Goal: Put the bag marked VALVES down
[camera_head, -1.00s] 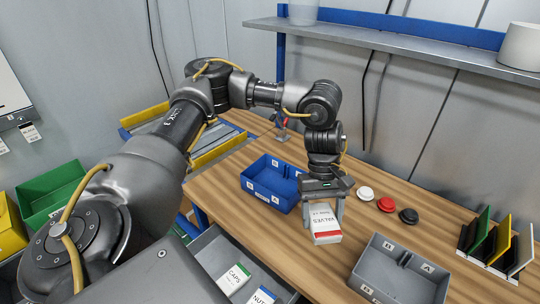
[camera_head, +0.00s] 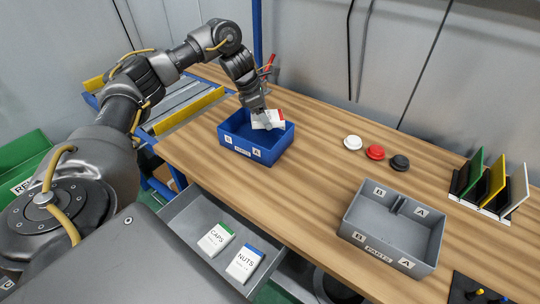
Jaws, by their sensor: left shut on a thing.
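The VALVES bag (camera_head: 271,120), white with a red end, is in my left gripper (camera_head: 262,114). The gripper is shut on it and holds it tilted at the blue bin (camera_head: 253,157), over its far right part. The bag's upper part shows above the bin's rim; whether it touches the bin floor I cannot tell. Its lettering is not readable now. The bin has labels A and B on its front and stands on the wooden table (camera_head: 320,195). My right gripper is not in view.
A grey PARTS bin (camera_head: 372,250) stands at the table's front right. White, red (camera_head: 375,152) and black discs lie behind it. An open drawer (camera_head: 185,213) below holds the CAPS (camera_head: 216,239) and NUTS (camera_head: 245,263) bags. The table's middle is clear.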

